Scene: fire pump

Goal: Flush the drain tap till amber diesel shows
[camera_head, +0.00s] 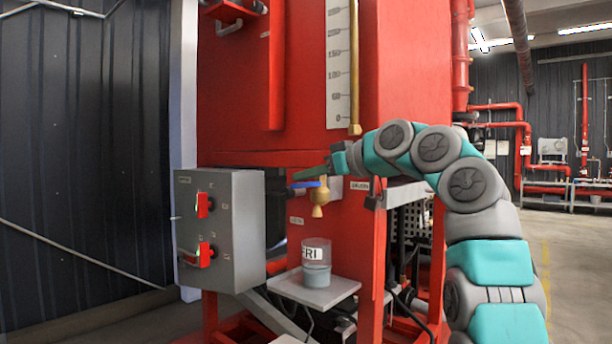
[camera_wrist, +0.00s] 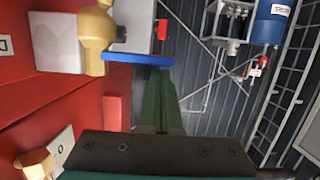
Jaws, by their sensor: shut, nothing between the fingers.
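The brass drain tap (camera_head: 319,199) sticks out from the red tank, with its nozzle pointing down. Its blue lever (camera_head: 306,184) lies about level and points left. A clear beaker (camera_head: 316,254) marked "FRI" stands upright below the tap; its lower part looks grey-blue, and no amber shows. No stream shows between nozzle and beaker. My gripper (camera_head: 308,173) is shut and empty, its green fingers just above the lever. In the wrist view the fingertips (camera_wrist: 158,75) are close to the blue lever (camera_wrist: 138,59), beside the brass tap (camera_wrist: 95,38); I cannot tell whether they touch.
The beaker stands on a small grey shelf (camera_head: 330,295). A grey control box (camera_head: 232,230) with red switches is left of the tap. The red tank (camera_head: 245,100) with a scale (camera_head: 339,75) rises behind. A blue container (camera_wrist: 272,20) appears in the wrist view.

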